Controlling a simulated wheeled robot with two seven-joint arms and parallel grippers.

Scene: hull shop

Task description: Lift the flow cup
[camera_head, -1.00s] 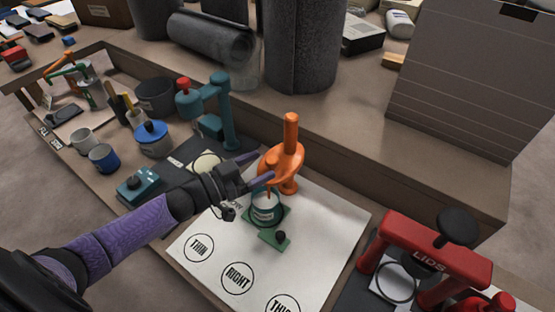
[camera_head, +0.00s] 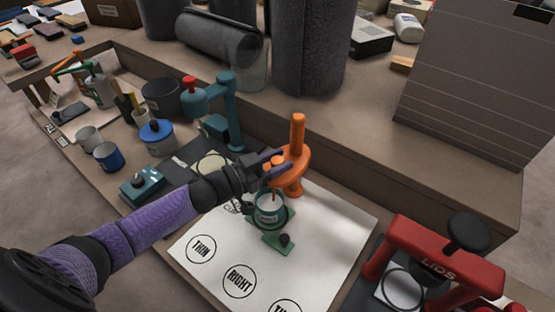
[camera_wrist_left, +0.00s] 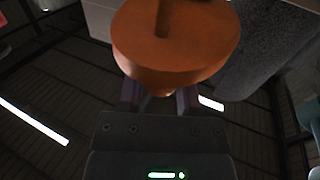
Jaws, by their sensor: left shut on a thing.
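My left gripper (camera_head: 283,165) reaches in from the left and is shut on the flow cup's body. In the left wrist view the round orange cup (camera_wrist_left: 175,55) fills the space above the fingers, which are partly hidden beneath it. I cannot tell whether the flow cup's foot is clear of the surface. My right gripper is not in view.
The white sheet (camera_head: 215,268) has circles marked THIN and RIGHT. A green block (camera_head: 278,243) sits in front of the can. A red LIDS press (camera_head: 440,255) stands at right, a teal press (camera_head: 228,110) at left. A raised ledge (camera_head: 400,180) runs behind.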

